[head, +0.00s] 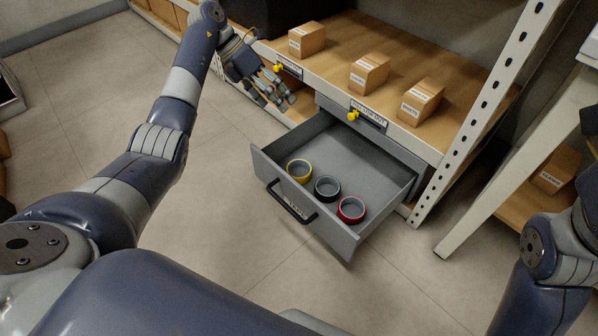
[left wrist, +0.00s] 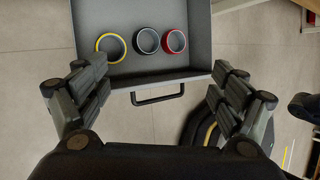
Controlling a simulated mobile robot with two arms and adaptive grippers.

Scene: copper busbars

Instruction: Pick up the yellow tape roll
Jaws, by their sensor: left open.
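The yellow tape roll (head: 299,171) lies flat in an open grey drawer (head: 385,205), at the left of a row with a black roll (head: 327,188) and a red roll (head: 351,209). In the left wrist view the yellow roll (left wrist: 111,47) is at the left of the same row. My left gripper (head: 279,97) is open and empty, up beside the shelf and behind the drawer in the head view. Its spread fingers (left wrist: 150,97) frame the drawer's front in the wrist view, apart from the rolls. My right gripper is out of view.
The drawer has a black handle (head: 291,202) on its front. Above it, a wooden shelf (head: 340,60) carries small cardboard boxes (head: 369,73) and has yellow knobs at its edge. A perforated upright (head: 487,95) stands to the right. The floor in front is clear.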

